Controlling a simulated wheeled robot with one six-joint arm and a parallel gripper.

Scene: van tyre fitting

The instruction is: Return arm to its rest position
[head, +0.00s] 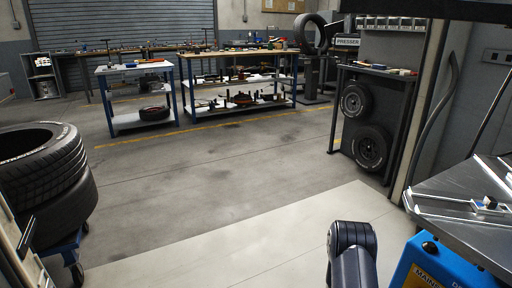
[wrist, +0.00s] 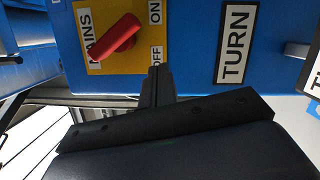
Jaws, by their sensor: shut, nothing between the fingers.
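My gripper (wrist: 156,74) shows in the wrist view with its dark fingers shut and empty. Its tips are in front of a blue cabinet panel (wrist: 195,40), just below the OFF lettering. A red rotary switch handle (wrist: 114,35) sits on a yellow MAINS plate (wrist: 95,60), up and left of the fingertips and apart from them in the picture. The handle lies slanted. In the head view my dark arm link (head: 352,250) rises at the bottom, left of the blue cabinet (head: 405,272); the gripper itself cannot be seen there.
A metal-topped bench (head: 465,215) stands over the blue cabinet at right. Stacked tyres (head: 45,170) on a blue trolley stand at left. A tyre rack (head: 390,130) is at right, and workbenches (head: 240,95) are at the back. The middle floor is clear.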

